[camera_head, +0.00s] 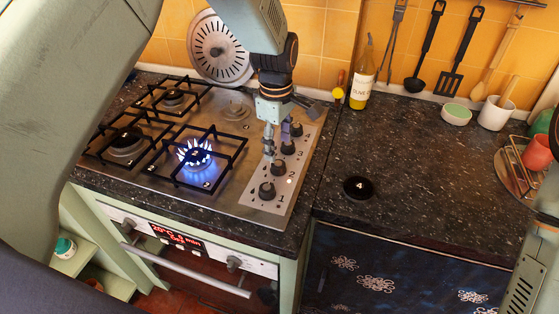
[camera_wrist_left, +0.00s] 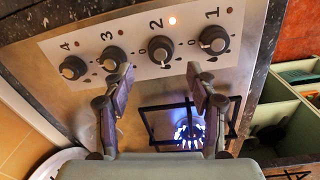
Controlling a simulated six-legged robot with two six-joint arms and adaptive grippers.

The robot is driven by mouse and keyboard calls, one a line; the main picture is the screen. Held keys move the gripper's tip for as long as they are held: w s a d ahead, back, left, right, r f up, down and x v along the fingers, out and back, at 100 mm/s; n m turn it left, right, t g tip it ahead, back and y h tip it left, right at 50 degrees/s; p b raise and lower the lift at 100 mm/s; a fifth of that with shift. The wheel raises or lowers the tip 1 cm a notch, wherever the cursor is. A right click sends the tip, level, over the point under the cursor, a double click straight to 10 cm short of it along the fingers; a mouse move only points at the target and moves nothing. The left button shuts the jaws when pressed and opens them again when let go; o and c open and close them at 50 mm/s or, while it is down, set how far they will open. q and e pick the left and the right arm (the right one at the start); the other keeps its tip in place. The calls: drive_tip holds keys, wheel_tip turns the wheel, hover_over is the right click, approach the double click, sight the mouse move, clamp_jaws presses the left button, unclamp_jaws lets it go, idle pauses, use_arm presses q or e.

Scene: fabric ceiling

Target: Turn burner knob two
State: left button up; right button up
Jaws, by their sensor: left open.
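Burner knob two (camera_head: 277,168) is a dark round knob on the steel panel of the stove. In the left wrist view knob two (camera_wrist_left: 160,50) stands below the printed 2 and a lit indicator lamp (camera_wrist_left: 172,20). My left gripper (camera_head: 277,142) points down over the knob row. In the left wrist view my open left gripper (camera_wrist_left: 160,78) has its fingers apart, with knob two ahead of the gap between them. Nothing is in the fingers, and no contact with the knob shows. My right gripper is out of view.
Knob one (camera_wrist_left: 213,40), knob three (camera_wrist_left: 113,58) and knob four (camera_wrist_left: 73,67) share the row. A blue flame (camera_head: 194,155) burns under a black grate. A bottle (camera_head: 362,75) and a black disc marked 4 (camera_head: 358,188) are on the counter, mostly clear right of the stove.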

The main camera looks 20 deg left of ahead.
sight(278, 163)
use_arm(q)
drive_tip(key=f, duration=0.6)
drive_tip(key=shift+w+f, duration=0.2)
drive_tip(key=shift+f, duration=0.05)
drive_tip(key=shift+s+d+r, duration=0.1)
drive_tip(key=shift+s+r, duration=0.1)
drive_tip(key=shift+s, duration=0.2)
drive_tip(key=shift+w+f, duration=0.25)
drive_tip(key=shift+w, duration=0.1)
drive_tip(key=c, duration=0.5)
drive_tip(key=shift+r, duration=0.15)
drive_tip(key=c, duration=0.6)
